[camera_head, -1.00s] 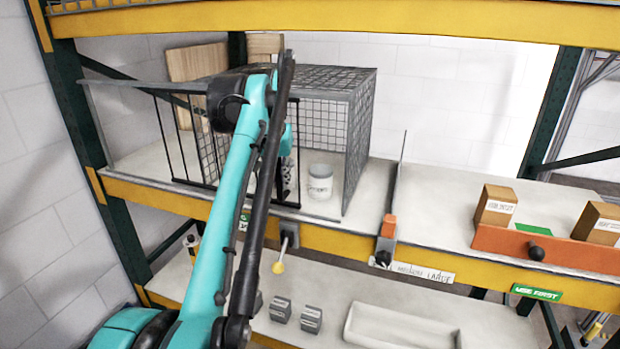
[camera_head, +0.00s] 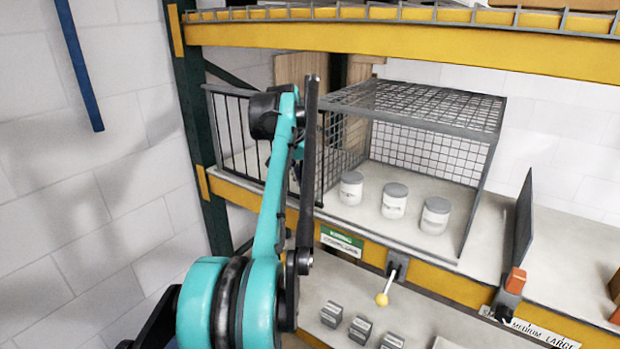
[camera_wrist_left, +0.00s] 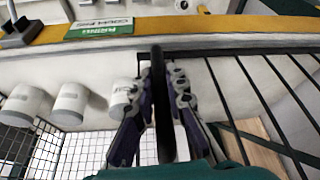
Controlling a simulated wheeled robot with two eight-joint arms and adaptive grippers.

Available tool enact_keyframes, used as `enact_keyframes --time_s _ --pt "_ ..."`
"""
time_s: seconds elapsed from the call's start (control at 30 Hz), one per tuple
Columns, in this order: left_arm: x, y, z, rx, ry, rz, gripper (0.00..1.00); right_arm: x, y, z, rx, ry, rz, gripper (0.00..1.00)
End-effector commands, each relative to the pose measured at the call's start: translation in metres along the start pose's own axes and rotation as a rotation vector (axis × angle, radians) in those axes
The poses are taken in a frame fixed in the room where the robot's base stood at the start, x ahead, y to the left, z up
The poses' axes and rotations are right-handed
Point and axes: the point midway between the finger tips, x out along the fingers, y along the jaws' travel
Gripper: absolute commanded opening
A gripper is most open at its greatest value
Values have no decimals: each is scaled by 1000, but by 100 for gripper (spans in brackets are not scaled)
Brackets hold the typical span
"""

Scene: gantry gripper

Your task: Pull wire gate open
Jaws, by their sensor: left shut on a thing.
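The wire gate (camera_head: 250,128) is a panel of upright black bars on the left of the wire cage (camera_head: 435,115). It stands clear of much of the cage front, leaving a wide opening. In the left wrist view, my left gripper (camera_wrist_left: 158,85) is shut on the dark end bar (camera_wrist_left: 158,125) of the gate, with a finger on each side. The other bars (camera_wrist_left: 235,95) spread to the right there. In the head view my arm hides the gripper and part of the gate. My right gripper is not in view.
Three white jars with grey lids (camera_head: 395,200) stand inside the cage. A yellow-knobbed lever (camera_head: 384,293) sticks out from the yellow shelf beam below. An upright divider (camera_head: 519,235) stands to the right. Several small grey blocks (camera_head: 360,328) sit on the lower shelf.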

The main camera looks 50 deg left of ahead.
Motion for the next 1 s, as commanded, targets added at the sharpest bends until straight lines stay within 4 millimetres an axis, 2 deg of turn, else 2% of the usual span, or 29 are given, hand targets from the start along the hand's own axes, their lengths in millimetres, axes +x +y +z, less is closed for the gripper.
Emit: enact_keyframes --time_s 0.47,0.5,0.57,0.87,1.0 --pt "0 -4 -1 0 2 0 0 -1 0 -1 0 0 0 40" --pt "0 -4 -1 0 2 0 21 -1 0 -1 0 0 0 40" --pt "0 -4 -1 0 2 0 34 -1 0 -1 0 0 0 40" --pt "-1 -4 -1 0 1 0 34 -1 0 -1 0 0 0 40" --pt "-12 -5 -1 -1 1 -1 34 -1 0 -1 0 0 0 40"
